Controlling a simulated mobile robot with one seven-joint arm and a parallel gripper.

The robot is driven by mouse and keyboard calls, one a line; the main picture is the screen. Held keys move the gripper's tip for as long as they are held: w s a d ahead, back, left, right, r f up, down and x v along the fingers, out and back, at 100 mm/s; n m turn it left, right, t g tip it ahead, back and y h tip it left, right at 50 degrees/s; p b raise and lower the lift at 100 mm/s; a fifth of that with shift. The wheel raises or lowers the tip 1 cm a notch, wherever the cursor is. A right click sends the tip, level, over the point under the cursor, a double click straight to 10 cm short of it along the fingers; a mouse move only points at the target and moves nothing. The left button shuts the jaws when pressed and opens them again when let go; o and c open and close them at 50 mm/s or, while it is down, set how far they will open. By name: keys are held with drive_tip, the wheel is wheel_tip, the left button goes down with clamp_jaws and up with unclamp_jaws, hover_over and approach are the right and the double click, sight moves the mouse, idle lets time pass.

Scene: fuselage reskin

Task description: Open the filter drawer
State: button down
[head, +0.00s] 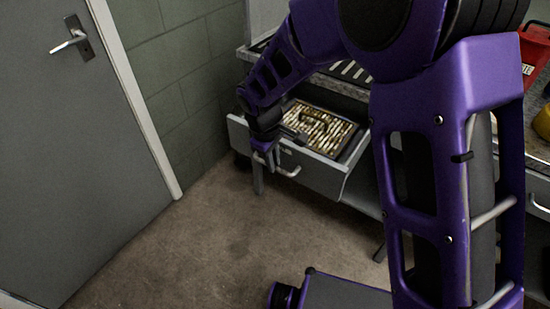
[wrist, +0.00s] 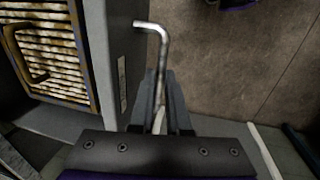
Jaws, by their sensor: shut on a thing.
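The filter drawer (head: 318,164) is pulled out from the grey unit under the worktop, and its inside shows. A pleated filter (head: 325,131) with a dark handle lies in it; the filter also shows at left in the wrist view (wrist: 55,62). The drawer's bar handle (head: 290,173) is on the front face. My gripper (head: 264,158) is at the left part of this handle. In the wrist view my gripper (wrist: 166,88) is shut on the bar handle (wrist: 163,50), whose bent end sticks out past the fingers. The gripped part is partly hidden between the fingers.
A grey door (head: 60,130) with a lever handle is at left, beside a green block wall (head: 185,90). Bare brown floor (head: 220,240) lies in front of the drawer. A red container (head: 534,55) and a yellow object (head: 543,122) are at right.

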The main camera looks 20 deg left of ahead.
drive_tip(key=shift+s+a, duration=0.25)
drive_tip(key=shift+s, duration=0.55)
drive_tip(key=c, duration=0.9)
unclamp_jaws()
drive_tip(key=s+r+p, duration=0.1)
drive_tip(key=r, duration=0.4)
drive_tip(key=s+r+p, duration=0.1)
drive_tip(key=r, duration=0.5)
drive_tip(key=s+r+p, duration=0.1)
drive_tip(key=r, duration=0.5)
drive_tip(key=shift+a+r, duration=0.1)
drive_tip(key=shift+a, duration=0.3)
